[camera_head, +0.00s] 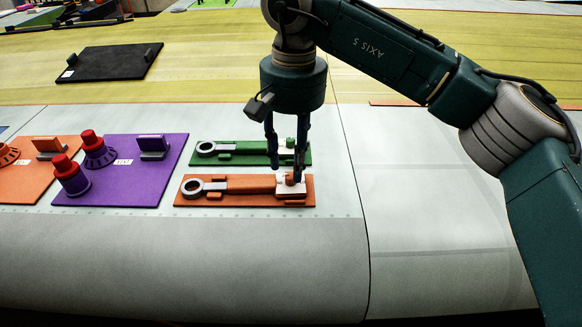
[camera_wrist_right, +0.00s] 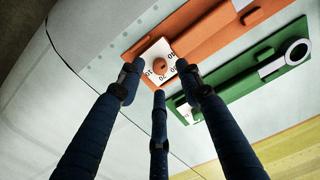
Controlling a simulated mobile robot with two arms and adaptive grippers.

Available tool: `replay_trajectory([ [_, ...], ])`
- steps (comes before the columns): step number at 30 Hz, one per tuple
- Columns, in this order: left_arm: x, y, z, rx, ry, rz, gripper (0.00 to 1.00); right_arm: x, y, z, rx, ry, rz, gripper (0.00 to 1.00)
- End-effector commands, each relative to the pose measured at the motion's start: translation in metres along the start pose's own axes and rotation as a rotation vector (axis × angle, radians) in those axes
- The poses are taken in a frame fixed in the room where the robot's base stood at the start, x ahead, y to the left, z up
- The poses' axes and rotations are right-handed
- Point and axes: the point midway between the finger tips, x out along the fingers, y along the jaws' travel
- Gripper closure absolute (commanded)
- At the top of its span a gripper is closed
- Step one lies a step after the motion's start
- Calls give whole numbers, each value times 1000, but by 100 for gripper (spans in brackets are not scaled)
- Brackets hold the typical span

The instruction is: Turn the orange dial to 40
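The orange dial (camera_head: 290,181) is a small round knob on a white number plate (camera_head: 283,190), at the right end of the orange tool board (camera_head: 225,203). In the right wrist view the dial (camera_wrist_right: 160,65) shows with a dark mark, and the plate's (camera_wrist_right: 150,51) numbers are partly legible; I cannot tell the exact setting. My right gripper (camera_head: 285,174) points down over the dial. In the wrist view its fingers (camera_wrist_right: 159,77) are spread around the knob with gaps visible; contact is not clear. My left gripper is out of view.
A green tool board (camera_head: 220,161) of the same kind lies just behind. A purple board (camera_head: 120,194) with red-topped knobs and another orange board (camera_head: 25,190) lie left. A black plate (camera_head: 110,62) lies farther back. The grey surface in front and right is clear.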

Motion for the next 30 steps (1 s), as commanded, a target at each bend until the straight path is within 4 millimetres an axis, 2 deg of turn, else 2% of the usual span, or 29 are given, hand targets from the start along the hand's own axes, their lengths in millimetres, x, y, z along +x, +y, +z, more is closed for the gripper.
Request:
replay_trajectory([
  [1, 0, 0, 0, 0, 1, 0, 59, -13, -1, -1, 1, 5, -1, 64],
  [6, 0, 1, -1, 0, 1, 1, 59, -50, -1, 0, 1, 4, -2, 64],
  [12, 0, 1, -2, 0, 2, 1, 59, -80, 0, 0, 1, 2, -1, 64],
  [18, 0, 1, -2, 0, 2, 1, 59, -90, 0, 0, 0, 0, -1, 64],
  [30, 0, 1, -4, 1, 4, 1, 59, -90, 0, 0, 0, 0, -1, 64],
])
